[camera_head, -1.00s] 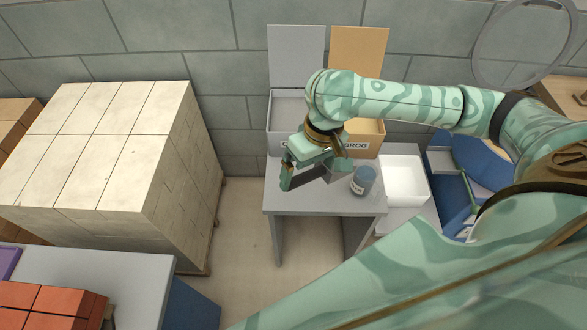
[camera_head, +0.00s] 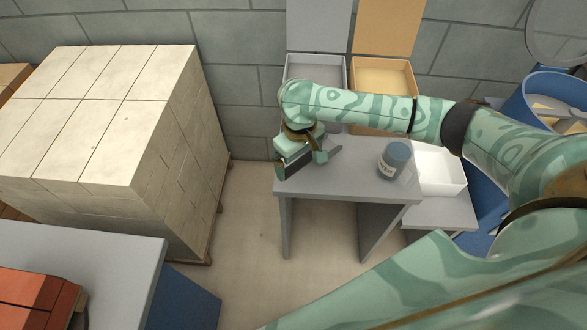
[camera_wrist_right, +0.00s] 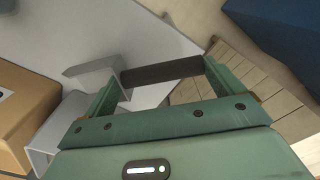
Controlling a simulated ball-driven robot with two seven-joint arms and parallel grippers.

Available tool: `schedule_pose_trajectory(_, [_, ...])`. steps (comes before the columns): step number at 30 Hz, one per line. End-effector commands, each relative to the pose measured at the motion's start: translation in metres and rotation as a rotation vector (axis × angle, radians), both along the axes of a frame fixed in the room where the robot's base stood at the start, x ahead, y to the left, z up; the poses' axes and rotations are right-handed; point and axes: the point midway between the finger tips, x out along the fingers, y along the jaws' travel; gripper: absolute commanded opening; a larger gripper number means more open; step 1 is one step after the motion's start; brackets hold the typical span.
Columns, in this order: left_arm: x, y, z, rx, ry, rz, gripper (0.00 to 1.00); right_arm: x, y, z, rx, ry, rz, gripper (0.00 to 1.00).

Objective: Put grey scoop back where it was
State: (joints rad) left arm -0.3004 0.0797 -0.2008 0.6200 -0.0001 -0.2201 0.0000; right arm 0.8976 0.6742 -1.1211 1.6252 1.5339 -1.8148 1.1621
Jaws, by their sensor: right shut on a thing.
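My right gripper (camera_head: 298,160) is over the left part of the grey table (camera_head: 345,178). It is shut on the grey scoop. In the right wrist view my right gripper (camera_wrist_right: 160,82) has the scoop's dark handle (camera_wrist_right: 160,72) across between its fingers, and the grey scoop (camera_wrist_right: 95,68) sticks out past the left finger. In the head view the dark handle (camera_head: 288,167) and a bit of the grey scoop (camera_head: 335,151) show, the rest hidden by the gripper. I cannot tell whether the scoop touches the table. My left gripper is not in view.
An open grey bin (camera_head: 315,68) and an open tan bin (camera_head: 383,72) stand behind the table, partly behind my arm. A blue-grey jar (camera_head: 393,160) stands at the table's right, with a white tray (camera_head: 437,168) beyond. A pallet of pale bricks (camera_head: 95,120) is at left.

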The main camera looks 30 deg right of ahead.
Motion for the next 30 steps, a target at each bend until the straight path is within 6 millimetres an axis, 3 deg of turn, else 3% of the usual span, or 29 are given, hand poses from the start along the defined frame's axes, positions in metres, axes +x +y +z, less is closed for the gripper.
schedule_pose_trajectory(5, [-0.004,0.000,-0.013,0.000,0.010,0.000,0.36,0.009,0.007,-0.016,0.001,0.001,0.000,0.73])
schedule_pose_trajectory(9, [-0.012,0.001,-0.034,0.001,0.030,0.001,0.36,0.007,0.005,-0.043,-0.001,0.003,0.000,0.73])
schedule_pose_trajectory(21, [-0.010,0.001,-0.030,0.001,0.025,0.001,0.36,0.007,0.005,-0.042,0.000,-0.003,-0.001,0.70])
schedule_pose_trajectory(22, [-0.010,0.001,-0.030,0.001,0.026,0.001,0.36,0.007,0.005,-0.042,0.000,-0.003,-0.001,0.96])
schedule_pose_trajectory(23, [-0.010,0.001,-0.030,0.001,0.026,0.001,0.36,0.008,0.005,-0.042,0.000,-0.003,0.000,1.00])
schedule_pose_trajectory(30, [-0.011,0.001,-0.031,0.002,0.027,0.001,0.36,0.008,0.005,-0.042,0.000,-0.003,0.000,1.00])
